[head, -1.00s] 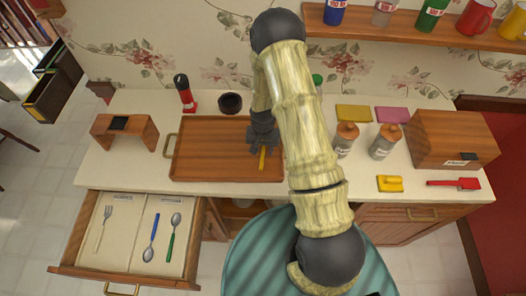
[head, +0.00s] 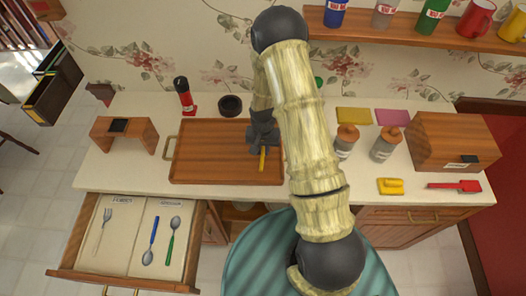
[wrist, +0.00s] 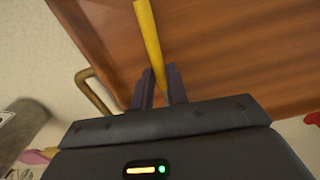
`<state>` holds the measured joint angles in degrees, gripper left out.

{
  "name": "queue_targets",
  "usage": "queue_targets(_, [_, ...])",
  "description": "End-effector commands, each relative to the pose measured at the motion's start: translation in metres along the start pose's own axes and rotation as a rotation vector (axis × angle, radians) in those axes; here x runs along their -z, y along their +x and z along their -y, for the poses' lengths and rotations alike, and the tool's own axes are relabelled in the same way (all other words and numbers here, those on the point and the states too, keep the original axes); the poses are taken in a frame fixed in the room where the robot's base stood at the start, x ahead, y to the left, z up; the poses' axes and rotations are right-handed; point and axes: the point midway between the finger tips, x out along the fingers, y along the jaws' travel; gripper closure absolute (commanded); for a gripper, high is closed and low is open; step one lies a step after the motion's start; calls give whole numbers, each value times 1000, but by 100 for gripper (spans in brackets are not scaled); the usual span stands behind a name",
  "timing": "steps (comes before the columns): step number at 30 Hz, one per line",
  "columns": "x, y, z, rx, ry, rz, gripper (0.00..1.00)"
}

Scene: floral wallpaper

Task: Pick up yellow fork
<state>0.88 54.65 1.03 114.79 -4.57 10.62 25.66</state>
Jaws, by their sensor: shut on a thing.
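The yellow fork (head: 262,160) shows as a thin yellow handle over the right part of the wooden tray (head: 205,155). My gripper (head: 263,143) is at its far end, and the wrist view shows my gripper (wrist: 160,88) shut on the yellow fork (wrist: 150,40), which stands between the two dark fingers. Its tines are not visible in either view. I cannot tell whether the fork touches the tray. My arm hides the tray's right end in the head view.
An open drawer (head: 78,262) at the lower left holds a fork (head: 103,230) and two spoons in separate sections. Two orange-capped shakers (head: 385,145), a yellow sponge-like item (head: 391,186) and a wooden box (head: 452,143) stand to the right. A red pepper mill-like item (head: 184,96) stands behind the tray.

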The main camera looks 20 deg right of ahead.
Motion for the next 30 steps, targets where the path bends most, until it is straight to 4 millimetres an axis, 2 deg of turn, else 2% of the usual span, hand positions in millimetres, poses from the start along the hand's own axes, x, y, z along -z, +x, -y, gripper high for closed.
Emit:
queue_targets(12, [1, -63, 0, 2, 0, -5, 100])
queue_targets(16, [1, -78, 0, 2, 0, -3, 100])
queue_targets(21, [0, -86, 0, 1, 0, -1, 100])
queue_targets(30, [0, -87, 0, 0, 0, 0, 100])
